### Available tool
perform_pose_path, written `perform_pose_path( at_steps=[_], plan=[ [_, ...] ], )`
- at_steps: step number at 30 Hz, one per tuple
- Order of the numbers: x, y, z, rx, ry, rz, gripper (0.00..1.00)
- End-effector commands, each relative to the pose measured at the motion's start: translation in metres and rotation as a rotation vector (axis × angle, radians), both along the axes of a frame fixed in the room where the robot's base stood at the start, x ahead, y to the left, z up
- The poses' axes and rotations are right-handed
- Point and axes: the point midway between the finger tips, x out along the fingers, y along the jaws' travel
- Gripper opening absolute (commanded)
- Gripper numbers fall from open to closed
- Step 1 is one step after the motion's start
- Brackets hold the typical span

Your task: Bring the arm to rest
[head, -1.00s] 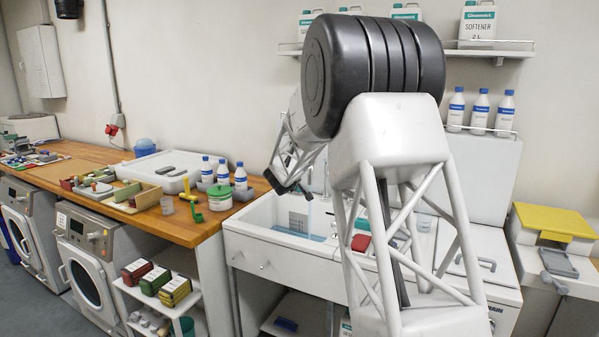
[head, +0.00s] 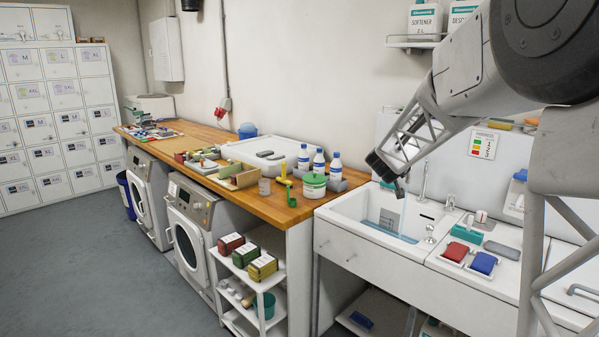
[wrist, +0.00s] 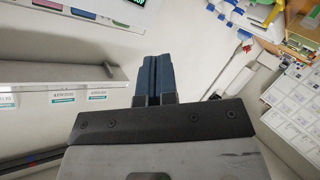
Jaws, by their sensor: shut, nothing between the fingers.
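My gripper (head: 399,190) hangs from my white lattice arm at the right of the head view, above the white sink (head: 352,212). Its dark fingers point down over the basin and look clear of it. In the wrist view the two dark blue fingers (wrist: 154,78) lie side by side, shut and with nothing between them. My arm's large upper links cover part of the wall and counter at the right.
A wooden worktop (head: 268,205) stands left of the sink with several bottles, a green-labelled tub (head: 314,186) and a white tray lid. Red (head: 455,251) and blue (head: 484,262) items lie right of the basin. Washing machines and a small shelf stand below; the floor at left is clear.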

Motion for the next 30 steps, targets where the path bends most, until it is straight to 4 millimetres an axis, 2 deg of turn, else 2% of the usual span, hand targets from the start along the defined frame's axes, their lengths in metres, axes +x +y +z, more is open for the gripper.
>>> perform_pose_path(
  at_steps=[5,15,23,30],
  plan=[
    [-0.043,0.023,0.011,0.090,0.036,0.067,0.00],
    [-0.133,0.062,0.015,0.253,0.152,0.156,0.00],
    [-0.208,0.084,0.008,0.358,0.272,0.184,0.00],
    [-0.282,0.098,-0.004,0.441,0.396,0.172,0.00]
  ],
)
